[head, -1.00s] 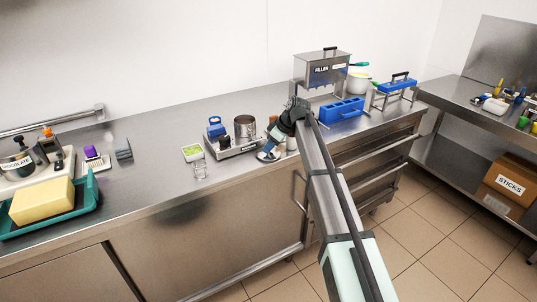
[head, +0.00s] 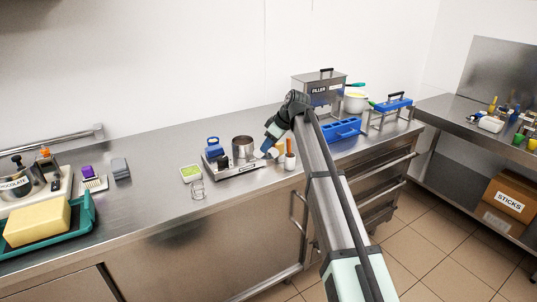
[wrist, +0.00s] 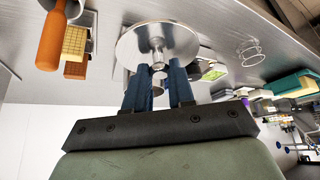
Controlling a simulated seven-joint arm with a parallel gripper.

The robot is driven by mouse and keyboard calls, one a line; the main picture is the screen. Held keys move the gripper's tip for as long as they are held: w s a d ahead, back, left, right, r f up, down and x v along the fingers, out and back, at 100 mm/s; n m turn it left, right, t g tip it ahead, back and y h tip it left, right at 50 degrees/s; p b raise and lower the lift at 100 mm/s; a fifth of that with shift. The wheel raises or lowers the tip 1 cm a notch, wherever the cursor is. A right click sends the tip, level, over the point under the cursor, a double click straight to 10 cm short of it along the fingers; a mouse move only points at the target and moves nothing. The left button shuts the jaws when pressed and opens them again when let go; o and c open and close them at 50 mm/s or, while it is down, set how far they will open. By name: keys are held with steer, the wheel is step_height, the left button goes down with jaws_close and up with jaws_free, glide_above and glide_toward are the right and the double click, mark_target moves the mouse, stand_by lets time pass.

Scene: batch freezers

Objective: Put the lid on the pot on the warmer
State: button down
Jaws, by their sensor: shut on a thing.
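The warmer (head: 248,168) is a low steel unit on the counter. An open steel pot (head: 242,141) stands upright on it. My gripper (head: 268,147) is to the right of the pot, pointing down. In the wrist view my gripper (wrist: 159,88) is shut on the knob of the lid (wrist: 135,43), a round shiny steel disc. In the head view the lid is small and mostly hidden by the fingers, close to the warmer's right end. The lid is off the pot. The wrist view does not clearly show the pot behind the lid.
A cup with an orange-handled tool (head: 289,160) stands just right of my gripper. A blue-topped item (head: 213,147) is left of the pot. A green-topped box (head: 191,174) and a wire holder (head: 197,190) are further left. The filler (head: 320,90) and blue mould (head: 335,130) are behind right.

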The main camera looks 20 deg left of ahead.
mark_target(259, 153)
steer(key=shift+s+a+r, duration=0.15)
steer(key=shift+a+r, duration=0.15)
steer(key=a, duration=0.1)
steer(key=a+r, duration=0.1)
steer(key=shift+s+a, duration=0.25)
steer(key=shift+a, duration=0.1)
steer(key=w+a+r, duration=0.5)
steer(key=w+a, duration=0.3)
steer(key=a, duration=0.1)
steer(key=shift+w+d+f, duration=0.1)
steer(key=shift+d+f, duration=0.05)
steer(key=shift+f, duration=1.3)
steer(key=shift+w+d+f, duration=0.1)
steer(key=shift+f, duration=1.3)
steer(key=shift+f, duration=0.3)
steer(key=shift+c, duration=2)
jaws_free()
